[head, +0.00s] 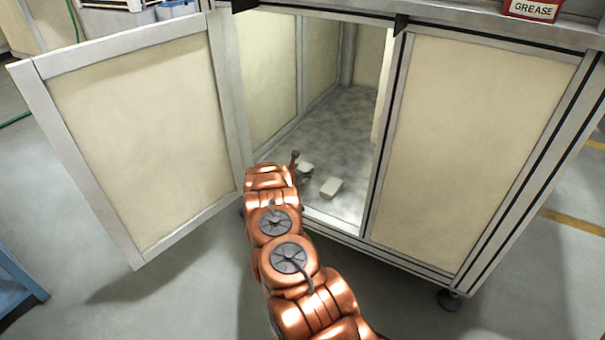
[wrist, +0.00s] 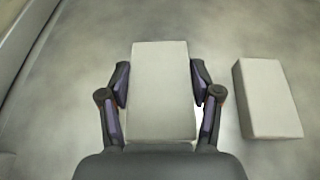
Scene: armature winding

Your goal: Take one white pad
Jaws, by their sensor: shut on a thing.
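A white pad (wrist: 160,85) is between the two fingers of my gripper (wrist: 160,88) in the wrist view, and the fingers are shut on its sides. In the head view this pad (head: 305,168) shows only partly beside the end of my arm, low in the open cabinet. A second white pad (wrist: 267,98) lies to the right of the gripper in the wrist view, apart from it. It also shows in the head view (head: 331,187), on the cabinet floor near the front edge. I cannot tell whether the held pad touches the floor.
The cabinet's left door (head: 140,130) stands wide open, and its right panel (head: 470,150) is closed. The cabinet floor (head: 345,125) is clear behind the pads. A red grease box (head: 533,9) sits on top at the right. A blue stand (head: 18,283) is at the lower left.

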